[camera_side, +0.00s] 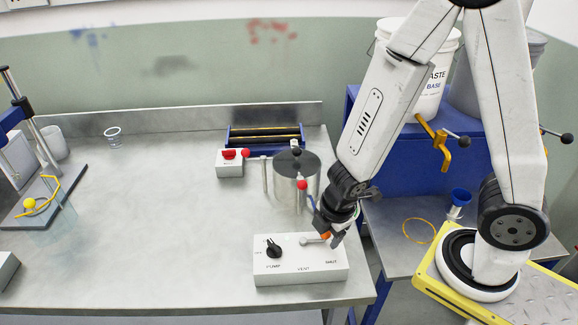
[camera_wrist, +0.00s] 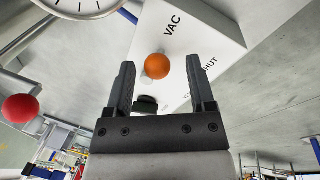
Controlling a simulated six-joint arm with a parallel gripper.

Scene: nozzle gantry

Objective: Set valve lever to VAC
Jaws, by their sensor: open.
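The white valve box (camera_side: 281,266) sits near the front edge of the bench, with a black knob (camera_side: 273,249) above the PUMP label. Its short lever (camera_side: 312,240) ends in an orange ball (camera_side: 326,236) and points right. My gripper (camera_side: 328,236) is at the lever's end. In the wrist view its open fingers (camera_wrist: 160,68) stand on either side of the ball, with gaps on both sides. The lever's shaft is mostly hidden there.
A small box with a red switch (camera_side: 230,163) sits farther back. A gauge (camera_wrist: 85,5) and a red ball (camera_wrist: 19,108) are close in the wrist view. The bench left of the box is clear.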

